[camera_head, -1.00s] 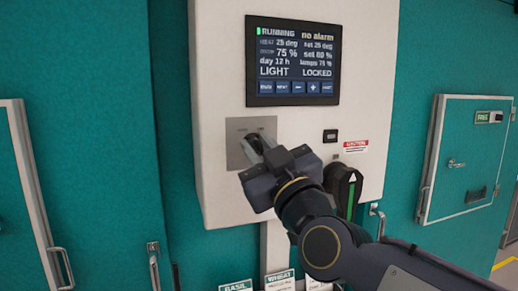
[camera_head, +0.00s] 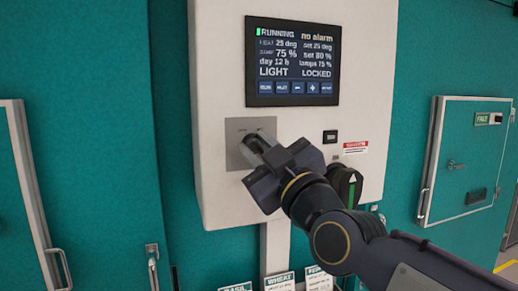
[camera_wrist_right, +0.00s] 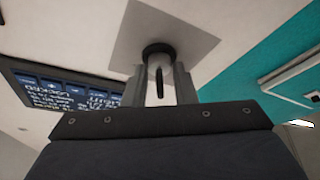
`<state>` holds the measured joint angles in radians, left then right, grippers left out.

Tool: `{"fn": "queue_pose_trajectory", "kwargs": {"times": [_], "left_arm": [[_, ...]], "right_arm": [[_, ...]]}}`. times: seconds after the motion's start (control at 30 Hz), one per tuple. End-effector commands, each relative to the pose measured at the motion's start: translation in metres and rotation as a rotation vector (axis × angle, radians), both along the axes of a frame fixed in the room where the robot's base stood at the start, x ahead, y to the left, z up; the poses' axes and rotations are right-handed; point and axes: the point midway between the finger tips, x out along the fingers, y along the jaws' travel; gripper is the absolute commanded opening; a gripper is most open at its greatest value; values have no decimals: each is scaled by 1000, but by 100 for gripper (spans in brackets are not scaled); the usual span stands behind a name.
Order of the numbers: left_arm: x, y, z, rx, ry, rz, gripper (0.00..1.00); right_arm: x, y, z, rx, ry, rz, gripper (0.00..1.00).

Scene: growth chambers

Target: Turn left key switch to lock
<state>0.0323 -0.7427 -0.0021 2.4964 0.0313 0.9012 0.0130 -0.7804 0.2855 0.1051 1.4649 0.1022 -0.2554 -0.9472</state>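The key switch is mostly hidden behind my right gripper (camera_head: 257,150). It sits on a grey square plate (camera_head: 238,130) on the white control box, below the screen. In the right wrist view, its dark round collar (camera_wrist_right: 158,50) and the narrow key (camera_wrist_right: 159,82) show between my two fingertips, which stand on either side of the key. Whether both fingers press on it I cannot tell. The display (camera_head: 292,62) reads RUNNING, no alarm, LIGHT and LOCKED. My left gripper is not in view.
A black rotary knob (camera_head: 344,186) with a green mark sits close to my right wrist, under a small dark socket (camera_head: 330,136) and a red-and-white label (camera_head: 355,147). Teal doors with handles flank the box. Crop labels (camera_head: 280,280) are below.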

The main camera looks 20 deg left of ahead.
Motion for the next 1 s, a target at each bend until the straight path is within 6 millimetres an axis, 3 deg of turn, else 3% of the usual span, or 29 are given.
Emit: {"fn": "queue_pose_trajectory", "kwargs": {"times": [0.33,0.73,1.0], "left_arm": [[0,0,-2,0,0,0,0],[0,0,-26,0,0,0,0],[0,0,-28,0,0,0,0]], "right_arm": [[-3,-3,-1,2,0,0,28],[-43,-44,-22,2,-1,1,28],[-52,-53,-26,1,0,1,28]]}}
